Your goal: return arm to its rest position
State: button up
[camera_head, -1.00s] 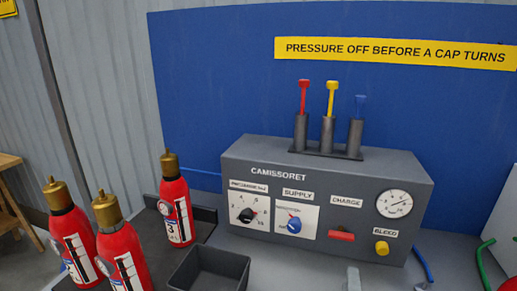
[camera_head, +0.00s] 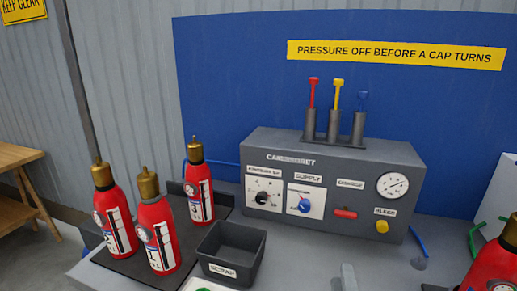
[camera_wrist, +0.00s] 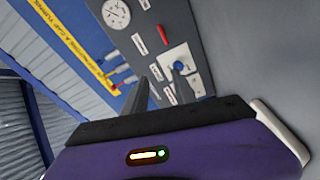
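The gap between fingers and panel is hard to judge.
Red extinguishers (camera_head: 158,235) with brass caps stand on a dark mat at left; another (camera_head: 492,268) is cut off at right. An open scrap bin (camera_head: 231,270) sits in front of the panel. Red, yellow and blue tools stand in holders (camera_head: 333,125) on top.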

jog(key=s+d+f+m+g+y, duration=0.1)
jog(key=s+m, duration=0.3)
jog(key=s, duration=0.7)
jog(key=s+d+f+m+g+y, duration=0.1)
jog(key=s+f+m, duration=0.3)
jog(key=s, duration=0.8)
jog(key=s+d+f+m+g+y, duration=0.1)
jog(key=s+f+m, duration=0.2)
jog(key=s, duration=0.9)
jog(key=shift+s+d+m+y, duration=0.25)
jog(key=shift+d+m+y, duration=0.05)
jog(key=shift+m, duration=0.8)
jog(key=shift+f, duration=0.1)
